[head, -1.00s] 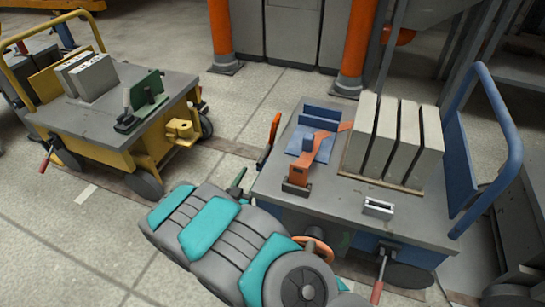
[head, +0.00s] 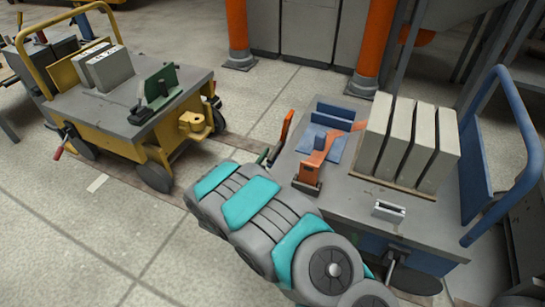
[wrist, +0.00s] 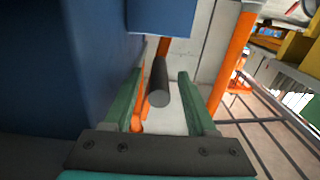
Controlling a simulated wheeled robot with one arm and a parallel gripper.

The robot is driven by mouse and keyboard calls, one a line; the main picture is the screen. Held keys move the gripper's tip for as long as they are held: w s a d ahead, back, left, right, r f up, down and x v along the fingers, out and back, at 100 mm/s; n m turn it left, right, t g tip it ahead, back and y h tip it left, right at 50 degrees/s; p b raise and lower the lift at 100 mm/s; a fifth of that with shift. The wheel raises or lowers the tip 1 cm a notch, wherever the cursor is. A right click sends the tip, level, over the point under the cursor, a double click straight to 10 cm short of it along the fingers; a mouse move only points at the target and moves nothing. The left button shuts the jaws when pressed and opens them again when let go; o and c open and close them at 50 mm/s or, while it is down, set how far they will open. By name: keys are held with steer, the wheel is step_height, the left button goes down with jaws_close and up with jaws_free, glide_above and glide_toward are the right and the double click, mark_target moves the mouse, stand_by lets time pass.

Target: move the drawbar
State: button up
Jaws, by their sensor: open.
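The drawbar seems to be the orange bar (head: 287,124) standing tilted up at the left end of the blue cart (head: 420,216). In the wrist view a dark round grip (wrist: 159,88) lies between the green fingers, with orange parts (wrist: 140,118) behind it. My gripper (wrist: 160,76) is open, one finger on each side of the grip, with a gap to the right finger. Whether the left finger touches anything is unclear. In the head view my gripper (head: 262,155) is just below the orange bar, mostly hidden by my teal and grey arm.
The blue cart bears grey slabs (head: 408,144) and an orange clamp (head: 315,158). A blue wall (wrist: 95,70) is close on the left in the wrist view. A yellow cart (head: 100,120) stands left, with open floor (head: 100,235) before it. Orange posts (head: 375,45) stand behind.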

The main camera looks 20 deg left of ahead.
steer(key=shift+c, duration=0.2)
jaws_close()
stand_by(1.1)
